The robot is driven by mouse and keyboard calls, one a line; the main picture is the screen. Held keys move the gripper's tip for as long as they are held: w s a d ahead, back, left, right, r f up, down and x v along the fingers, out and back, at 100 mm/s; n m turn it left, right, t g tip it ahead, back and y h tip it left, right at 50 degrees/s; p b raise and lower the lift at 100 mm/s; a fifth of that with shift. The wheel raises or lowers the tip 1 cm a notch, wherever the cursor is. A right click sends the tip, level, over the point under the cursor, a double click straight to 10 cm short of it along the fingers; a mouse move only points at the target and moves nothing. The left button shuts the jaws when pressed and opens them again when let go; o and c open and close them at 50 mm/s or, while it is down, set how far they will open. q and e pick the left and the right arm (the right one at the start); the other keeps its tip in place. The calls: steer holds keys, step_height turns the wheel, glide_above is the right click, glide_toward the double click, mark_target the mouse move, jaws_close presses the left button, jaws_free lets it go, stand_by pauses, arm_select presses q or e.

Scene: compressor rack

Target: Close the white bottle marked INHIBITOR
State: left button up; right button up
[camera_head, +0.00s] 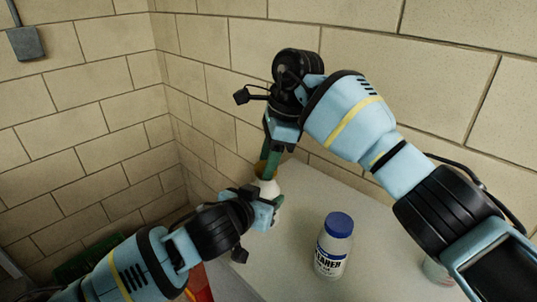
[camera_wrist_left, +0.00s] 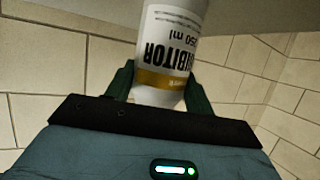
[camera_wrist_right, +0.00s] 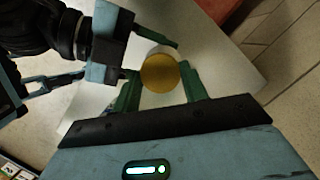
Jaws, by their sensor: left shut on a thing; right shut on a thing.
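The white INHIBITOR bottle (camera_head: 267,188) is at the table's far left corner, mostly covered by my grippers in the head view. The left wrist view shows its label (camera_wrist_left: 168,55) upside down, with a gold band. My left gripper (camera_head: 268,208) is shut on the bottle body, fingers on either side. My right gripper (camera_head: 270,160) comes from above and is shut on a gold cap (camera_wrist_right: 160,73), which also shows in the head view (camera_head: 261,168). The cap is at the bottle's top; I cannot tell whether it is seated or slightly above.
A white bottle with a blue cap (camera_head: 332,246) stands on the pale table (camera_head: 300,200), right of my left gripper. Another container (camera_head: 436,270) is partly hidden behind my right arm. Block walls close in behind and left. A red object (camera_head: 200,284) shows below the table's left edge.

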steer(key=shift+f, duration=0.35)
steer(key=shift+f, duration=0.55)
stand_by(0.4)
